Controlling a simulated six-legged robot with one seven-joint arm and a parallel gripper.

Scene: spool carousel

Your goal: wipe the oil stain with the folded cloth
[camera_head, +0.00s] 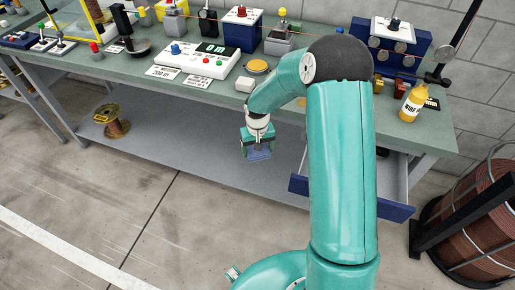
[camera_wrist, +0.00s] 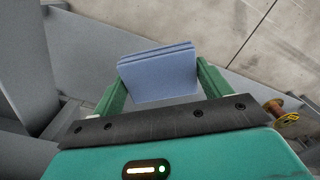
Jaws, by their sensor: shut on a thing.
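The folded cloth is a blue layered pad (camera_wrist: 160,75), held between the two green fingers of my gripper (camera_wrist: 162,88) in the wrist view. In the head view my gripper (camera_head: 257,143) points down in front of the bench's front edge, with the cloth (camera_head: 260,155) below it. The cloth hangs clear of the bench top. I cannot make out the oil stain for certain. A small amber patch (camera_head: 302,103) shows at the bench edge beside my arm, partly hidden by it.
The grey-green bench (camera_head: 190,75) carries a control box (camera_head: 205,58), a white block (camera_head: 245,84), a round yellow disc (camera_head: 258,66) and a yellow bottle (camera_head: 413,104). A blue-fronted drawer (camera_head: 390,209) stands open at the right. A large cable reel (camera_head: 480,225) is on the floor.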

